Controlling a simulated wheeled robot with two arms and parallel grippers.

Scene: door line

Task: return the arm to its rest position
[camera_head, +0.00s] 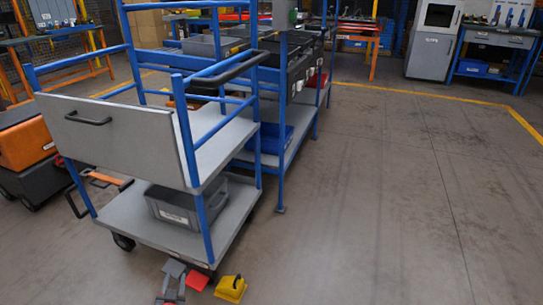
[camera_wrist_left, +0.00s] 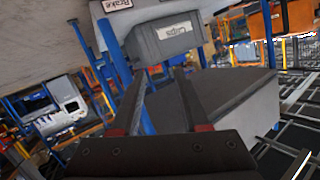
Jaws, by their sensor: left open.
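My left gripper (camera_wrist_left: 159,72) shows in the wrist view as two dark fingers, apart, with red parts near their base. Nothing is between them. In the head view, small grey and red parts at the bottom edge appear to be this left gripper (camera_head: 174,272), low in front of the blue and grey cart (camera_head: 110,135). Most of the arm is hidden or out of frame. Beyond the fingers in the wrist view is a grey bin labelled Caps (camera_wrist_left: 172,36). I cannot tell the gap to it. My right gripper is in neither view.
A grey bin (camera_head: 172,208) sits on the cart's lower shelf. A yellow piece (camera_head: 231,288) lies low beside the cart. Behind the cart stands a blue rack with dark bins (camera_head: 298,72). An orange box (camera_head: 27,143) is at the left. The floor (camera_head: 380,200) at the right is clear.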

